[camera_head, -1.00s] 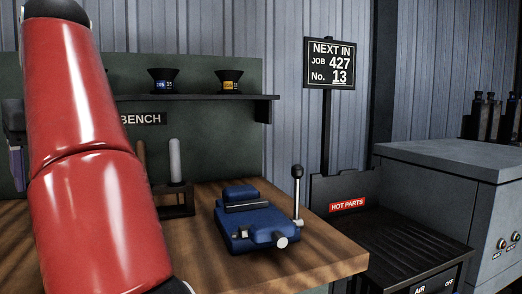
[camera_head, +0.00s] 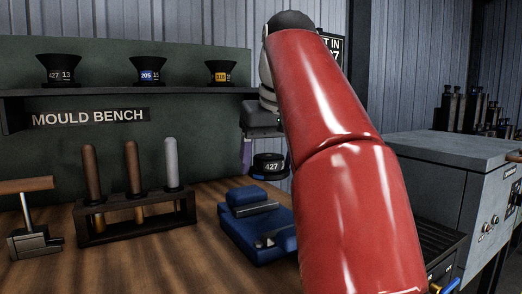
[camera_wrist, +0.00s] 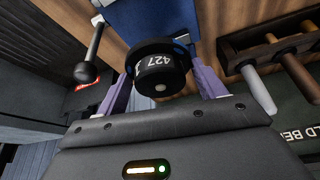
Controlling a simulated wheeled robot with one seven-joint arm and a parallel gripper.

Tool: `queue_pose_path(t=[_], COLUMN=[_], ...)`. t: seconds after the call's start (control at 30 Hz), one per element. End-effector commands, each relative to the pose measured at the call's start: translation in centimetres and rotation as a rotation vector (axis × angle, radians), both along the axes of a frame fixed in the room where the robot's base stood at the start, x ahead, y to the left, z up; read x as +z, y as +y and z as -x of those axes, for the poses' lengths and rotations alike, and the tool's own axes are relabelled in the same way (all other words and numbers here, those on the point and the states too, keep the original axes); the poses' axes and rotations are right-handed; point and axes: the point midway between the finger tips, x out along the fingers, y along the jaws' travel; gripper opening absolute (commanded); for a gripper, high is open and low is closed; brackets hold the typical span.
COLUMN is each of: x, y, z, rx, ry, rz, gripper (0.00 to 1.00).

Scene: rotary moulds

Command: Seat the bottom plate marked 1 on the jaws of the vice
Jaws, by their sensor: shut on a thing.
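My gripper (camera_wrist: 160,75) is shut on a black round part (camera_wrist: 157,72) lettered 427 in white, held between its two purple fingers. The part also shows in the head view (camera_head: 268,167), in the air behind and above the vice. In the wrist view the blue vice body (camera_wrist: 150,14) lies beyond the held part.
A wooden rack (camera_head: 140,222) with several upright handled tools stands left of the vice, and a hammer-like tool (camera_head: 34,235) is farther left. A shelf (camera_head: 110,93) with black funnels is behind. A grey cabinet (camera_head: 450,150) stands right. Bare bench top lies in front of the rack.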

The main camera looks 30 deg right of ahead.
Motion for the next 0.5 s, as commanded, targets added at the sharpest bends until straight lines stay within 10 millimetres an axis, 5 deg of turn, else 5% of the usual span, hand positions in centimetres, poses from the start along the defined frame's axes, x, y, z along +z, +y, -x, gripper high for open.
queue_pose_path(t=[0.5], x=[-4.9], y=[0.0], z=[0.0], rx=[0.0], ry=[-0.003], rz=[0.001], gripper=[0.38])
